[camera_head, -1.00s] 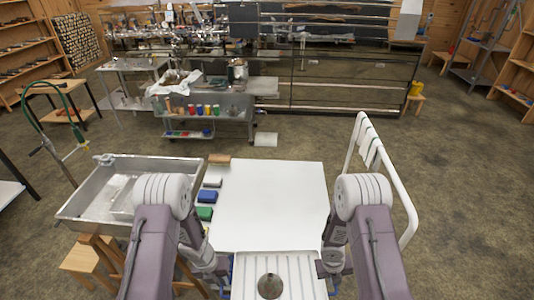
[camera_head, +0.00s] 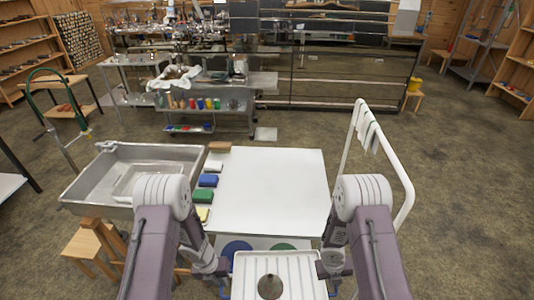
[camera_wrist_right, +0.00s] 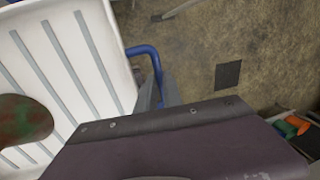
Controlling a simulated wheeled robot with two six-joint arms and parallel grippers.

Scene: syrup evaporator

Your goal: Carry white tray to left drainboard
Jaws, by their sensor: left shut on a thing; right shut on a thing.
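The white tray (camera_head: 300,262), ribbed along its length, is level at the bottom of the head view, between my two grippers. A dark brown rounded piece (camera_head: 270,286) lies on it. My left gripper (camera_head: 226,268) is shut at the tray's left side and my right gripper (camera_head: 322,268) at its right side. In the right wrist view the tray (camera_wrist_right: 85,45) fills the left, with a blue handle (camera_wrist_right: 148,52) at its edge. The fingertips are largely hidden. A white work surface (camera_head: 272,185) lies ahead of the tray; I cannot tell whether it is the left drainboard.
A steel sink (camera_head: 95,185) stands left of the white surface. Several coloured blocks, such as a green one (camera_head: 203,196), line that surface's left edge. A white rail (camera_head: 398,175) stands at right. Blue (camera_head: 237,246) and green (camera_head: 283,245) discs show below the near edge.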

